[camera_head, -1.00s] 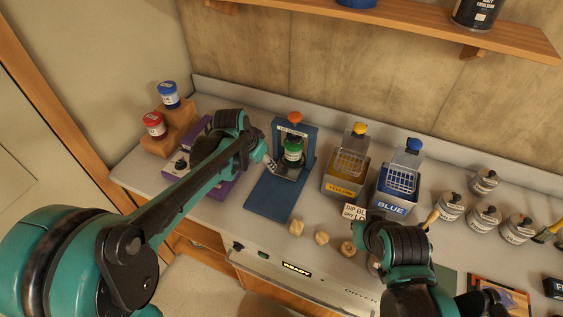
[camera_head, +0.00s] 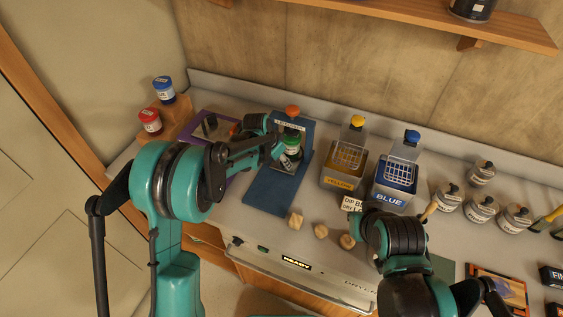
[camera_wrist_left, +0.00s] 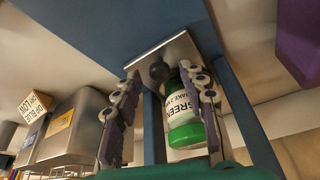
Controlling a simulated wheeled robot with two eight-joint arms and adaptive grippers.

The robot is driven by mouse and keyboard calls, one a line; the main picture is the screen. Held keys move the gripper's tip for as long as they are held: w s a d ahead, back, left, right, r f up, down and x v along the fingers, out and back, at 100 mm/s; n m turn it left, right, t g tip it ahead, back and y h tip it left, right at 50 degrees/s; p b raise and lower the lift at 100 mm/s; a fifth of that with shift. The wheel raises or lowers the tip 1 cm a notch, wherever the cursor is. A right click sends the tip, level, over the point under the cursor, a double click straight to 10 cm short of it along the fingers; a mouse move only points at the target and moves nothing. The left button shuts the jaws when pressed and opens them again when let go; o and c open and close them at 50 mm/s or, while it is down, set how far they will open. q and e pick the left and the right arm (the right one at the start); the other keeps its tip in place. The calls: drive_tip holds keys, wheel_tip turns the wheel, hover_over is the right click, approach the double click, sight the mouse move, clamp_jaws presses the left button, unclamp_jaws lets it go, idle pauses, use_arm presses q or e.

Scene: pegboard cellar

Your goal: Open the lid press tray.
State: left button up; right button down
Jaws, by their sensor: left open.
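The lid press (camera_head: 262,190) is a blue stand with an orange knob (camera_head: 292,111) on top, on the counter. A green-lidded jar (camera_head: 291,146) stands in it; its "GREEN" label shows in the left wrist view (camera_wrist_left: 180,105). There, the metal tray plate (camera_wrist_left: 185,48) carries a dark round knob (camera_wrist_left: 157,72) at its edge. My left gripper (camera_wrist_left: 160,90) is open, its fingers on either side of the knob with gaps; the jar shows behind the right finger. I cannot tell whether anything touches. My right arm shows at lower right, but I cannot make out its gripper.
Yellow (camera_head: 341,178) and blue (camera_head: 391,192) dip tanks with baskets stand right of the press. Several small wooden pieces (camera_head: 320,231) lie along the front edge. A purple case (camera_head: 207,128) is left, partly behind my arm. Grey jars (camera_head: 480,208) stand at right.

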use_arm(q)
drive_tip(key=shift+f, duration=0.2)
clamp_jaws()
drive_tip(key=s+a, duration=0.1)
drive_tip(key=s, duration=0.3)
drive_tip(key=s+a+b, duration=0.1)
drive_tip(key=s+a, duration=0.1)
drive_tip(key=s, duration=0.2)
drive_tip(key=s+a, duration=0.2)
drive_tip(key=s, duration=0.3)
drive_tip(key=shift+s+a, duration=0.1)
drive_tip(key=shift+a, duration=0.1)
unclamp_jaws()
drive_tip(key=shift+r, duration=0.1)
